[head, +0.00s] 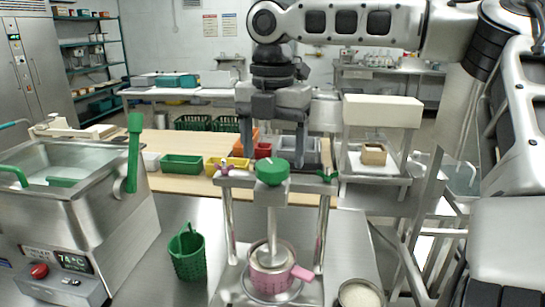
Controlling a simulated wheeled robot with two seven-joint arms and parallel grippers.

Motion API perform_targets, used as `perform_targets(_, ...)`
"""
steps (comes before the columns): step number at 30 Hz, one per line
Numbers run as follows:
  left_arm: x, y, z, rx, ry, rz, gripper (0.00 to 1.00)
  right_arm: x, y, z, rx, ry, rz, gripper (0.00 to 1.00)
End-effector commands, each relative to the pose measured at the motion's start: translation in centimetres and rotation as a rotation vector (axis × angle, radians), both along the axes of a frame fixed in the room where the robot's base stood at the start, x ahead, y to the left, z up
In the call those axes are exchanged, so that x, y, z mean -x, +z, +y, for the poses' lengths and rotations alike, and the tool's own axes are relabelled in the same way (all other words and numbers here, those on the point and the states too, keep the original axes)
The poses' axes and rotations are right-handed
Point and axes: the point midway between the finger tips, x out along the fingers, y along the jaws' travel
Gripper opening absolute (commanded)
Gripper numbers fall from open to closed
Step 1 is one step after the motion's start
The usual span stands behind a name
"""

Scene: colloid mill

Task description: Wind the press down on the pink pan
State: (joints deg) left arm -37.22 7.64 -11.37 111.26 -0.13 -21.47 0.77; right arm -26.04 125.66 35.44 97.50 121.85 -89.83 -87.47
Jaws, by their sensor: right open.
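The press (228,225) is a metal frame with two posts and a crossbar on the steel counter. A round green knob (272,171) tops its central screw, with small pink and green parts at the crossbar's ends. The pink pan (268,282) sits at the press's base under the screw, its handle pointing right. The screw's lower end is over or inside the pan; I cannot tell whether it presses on anything. My right gripper (273,156) points down with fingers spread, empty, just above or behind the knob. The exact gap is unclear. My left gripper is out of view.
A green basket (187,254) stands left of the press, and a steel bath (70,190) with green handles stands farther left. A round pale-filled bowl (360,293) is at front right. Green, yellow and red bins (182,165) line the wooden table behind.

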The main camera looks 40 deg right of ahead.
Motion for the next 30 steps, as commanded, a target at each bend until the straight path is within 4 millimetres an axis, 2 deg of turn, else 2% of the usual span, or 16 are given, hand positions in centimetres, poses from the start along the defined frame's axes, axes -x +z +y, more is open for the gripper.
perform_targets(6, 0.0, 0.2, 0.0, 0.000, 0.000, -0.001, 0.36, 0.0, -1.9, 0.0, 0.000, 0.000, 0.000, 0.76)
perform_targets(15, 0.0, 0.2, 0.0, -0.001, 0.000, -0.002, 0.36, 0.0, -2.1, 0.0, 0.000, -0.001, 0.000, 0.76)
perform_targets(17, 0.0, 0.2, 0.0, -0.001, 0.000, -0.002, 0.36, 0.0, -2.1, 0.0, 0.000, -0.001, 0.000, 0.62)
perform_targets(20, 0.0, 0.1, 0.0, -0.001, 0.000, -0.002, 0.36, 0.0, -2.1, 0.0, 0.000, -0.001, 0.000, 0.34)
perform_targets(21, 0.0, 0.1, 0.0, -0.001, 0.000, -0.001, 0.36, 0.0, -2.1, 0.0, 0.000, -0.001, 0.000, 0.31)
perform_targets(30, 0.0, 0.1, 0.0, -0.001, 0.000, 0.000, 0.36, 0.0, -2.0, 0.0, 0.000, -0.027, -0.001, 0.31)
